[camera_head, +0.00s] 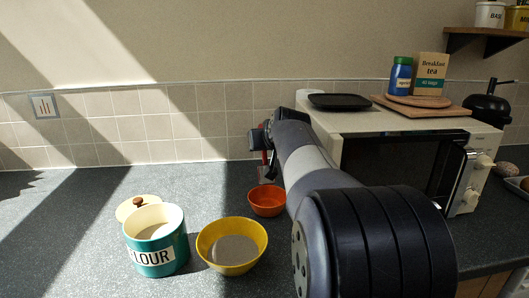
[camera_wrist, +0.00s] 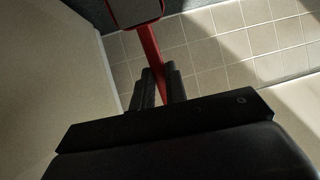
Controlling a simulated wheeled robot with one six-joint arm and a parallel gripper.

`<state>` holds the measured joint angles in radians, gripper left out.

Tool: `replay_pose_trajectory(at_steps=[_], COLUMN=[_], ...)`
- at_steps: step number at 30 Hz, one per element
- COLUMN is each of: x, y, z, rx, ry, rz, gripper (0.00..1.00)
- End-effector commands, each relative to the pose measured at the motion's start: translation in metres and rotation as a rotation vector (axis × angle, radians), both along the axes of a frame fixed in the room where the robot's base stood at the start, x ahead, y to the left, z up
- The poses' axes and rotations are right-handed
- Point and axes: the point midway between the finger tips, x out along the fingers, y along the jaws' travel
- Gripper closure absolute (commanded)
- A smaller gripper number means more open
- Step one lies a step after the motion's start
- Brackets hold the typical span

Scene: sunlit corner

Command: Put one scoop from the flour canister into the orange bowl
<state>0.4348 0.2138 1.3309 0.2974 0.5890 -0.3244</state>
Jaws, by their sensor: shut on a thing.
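The teal flour canister (camera_head: 157,252) stands open at the left of the counter, with pale contents inside. The small orange bowl (camera_head: 267,206) stands right of centre, behind the yellow bowl; its inside looks empty. My gripper (camera_head: 262,140) is above and behind the orange bowl, by the tiled wall. In the wrist view my gripper (camera_wrist: 160,80) is shut on the red handle of a scoop (camera_wrist: 147,45). The scoop's head is at the top edge of that view, partly cut off. I cannot tell whether it holds flour.
A yellow bowl (camera_head: 232,268) with greyish contents stands between canister and orange bowl. The cream lid (camera_head: 137,205) with a brown knob is behind the canister. A microwave (camera_head: 400,162) bearing boards, a blue jar and a tea box fills the right. The left counter is clear.

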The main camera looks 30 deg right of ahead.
Motion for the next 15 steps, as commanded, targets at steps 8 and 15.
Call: replay_pose_trajectory(at_steps=[8,15], x=[-0.0058,-0.0101], y=[0.0015,0.0028], z=[-0.0021,-0.0008], rx=[-0.017,-0.032], ry=[-0.057,-0.103], rz=[-0.001,0.0], gripper=[1.0,1.0])
